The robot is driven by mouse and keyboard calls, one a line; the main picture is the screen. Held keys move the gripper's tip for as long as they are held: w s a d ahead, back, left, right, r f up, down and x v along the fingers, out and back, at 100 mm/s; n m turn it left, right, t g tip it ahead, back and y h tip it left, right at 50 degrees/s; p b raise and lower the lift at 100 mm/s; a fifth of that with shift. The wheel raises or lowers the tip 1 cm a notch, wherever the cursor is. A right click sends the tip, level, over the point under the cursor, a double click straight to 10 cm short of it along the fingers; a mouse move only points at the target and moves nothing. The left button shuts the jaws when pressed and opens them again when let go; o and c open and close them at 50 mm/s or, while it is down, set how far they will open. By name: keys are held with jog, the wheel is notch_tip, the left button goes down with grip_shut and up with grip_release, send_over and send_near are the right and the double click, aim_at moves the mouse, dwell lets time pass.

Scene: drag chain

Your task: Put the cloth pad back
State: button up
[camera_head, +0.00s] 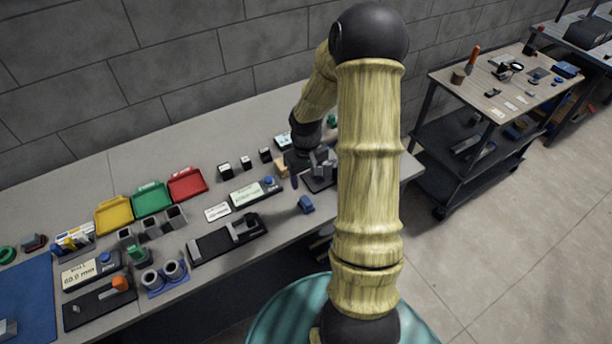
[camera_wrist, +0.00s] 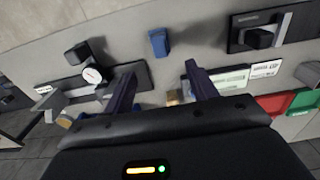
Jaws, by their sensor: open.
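A small blue piece (camera_head: 306,204) lies alone near the front edge of the bench. It may be the cloth pad, but its material is too small to tell. In the wrist view the blue piece (camera_wrist: 159,43) lies beyond the fingertips, roughly in line with the gap between them. My gripper (camera_wrist: 160,73) is open, with two dark fingers spread apart and nothing held between them. In the head view my gripper (camera_head: 297,168) is low over the right part of the bench, behind the blue piece and partly hidden by my arm. A small tan block (camera_wrist: 173,97) shows between the fingers.
A dial gauge (camera_wrist: 92,75) on a dark stand is close to the left finger. A dark fixture (camera_head: 228,240) and a display box (camera_head: 255,190) lie left of the blue piece. Red (camera_head: 187,184), green and yellow trays stand farther left. Bare bench surrounds the blue piece.

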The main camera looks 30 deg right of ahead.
jog(key=s+a+r+t, duration=0.2)
jog(key=s+a+r, duration=1)
jog(key=a+r, duration=0.1)
jog(key=shift+s+a+t, duration=0.2)
jog(key=shift+a+t, duration=0.05)
jog(key=shift+t, duration=0.05)
jog(key=shift+w, duration=0.1)
jog(key=shift+s, duration=0.2)
